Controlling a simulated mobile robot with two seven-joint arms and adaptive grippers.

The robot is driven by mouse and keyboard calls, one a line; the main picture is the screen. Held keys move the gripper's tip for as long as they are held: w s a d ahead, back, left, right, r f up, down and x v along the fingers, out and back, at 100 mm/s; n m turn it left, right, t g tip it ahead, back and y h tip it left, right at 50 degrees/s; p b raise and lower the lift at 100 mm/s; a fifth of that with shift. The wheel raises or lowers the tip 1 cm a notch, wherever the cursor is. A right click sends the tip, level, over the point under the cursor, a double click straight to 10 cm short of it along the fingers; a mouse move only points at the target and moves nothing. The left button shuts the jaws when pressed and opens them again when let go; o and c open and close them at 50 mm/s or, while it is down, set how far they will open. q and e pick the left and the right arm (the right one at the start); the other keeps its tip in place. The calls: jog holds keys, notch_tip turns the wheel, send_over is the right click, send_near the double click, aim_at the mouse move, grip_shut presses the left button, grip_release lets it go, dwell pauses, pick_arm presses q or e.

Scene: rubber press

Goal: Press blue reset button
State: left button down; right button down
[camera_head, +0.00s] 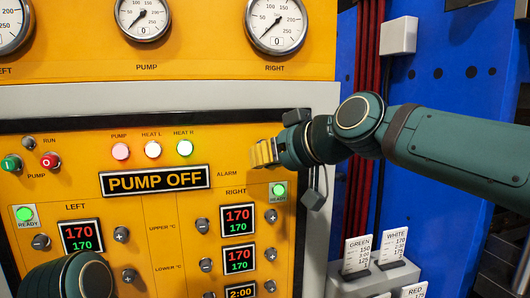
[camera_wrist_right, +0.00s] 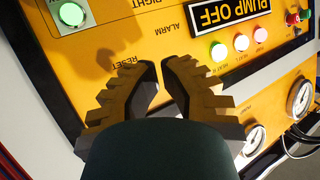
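My right gripper (camera_head: 262,153) has yellow, ridged fingers and is at the control panel, near the ALARM and RESET labels. In the right wrist view, its two fingers (camera_wrist_right: 160,65) point at the panel, with tips close together, a thin gap between them and nothing held. The RESET label (camera_wrist_right: 122,62) shows beside the left finger. The blue reset button is not visible; the fingers cover the panel around the label. I cannot tell whether the fingertips touch the panel. My left arm (camera_head: 70,275) shows only a rounded dark green link at bottom left; its gripper is out of view.
The orange panel (camera_head: 155,235) carries a PUMP OFF display (camera_head: 155,180), a lit right READY lamp (camera_head: 278,190), temperature displays (camera_head: 239,220) and several knobs. A grey box (camera_head: 399,36) sits on the blue wall at right. A card holder (camera_head: 373,278) stands at lower right.

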jog(key=s, duration=0.1)
jog(key=s+d+b, duration=0.1)
jog(key=s, duration=0.1)
jog(key=shift+s, duration=0.15)
dwell(0.6)
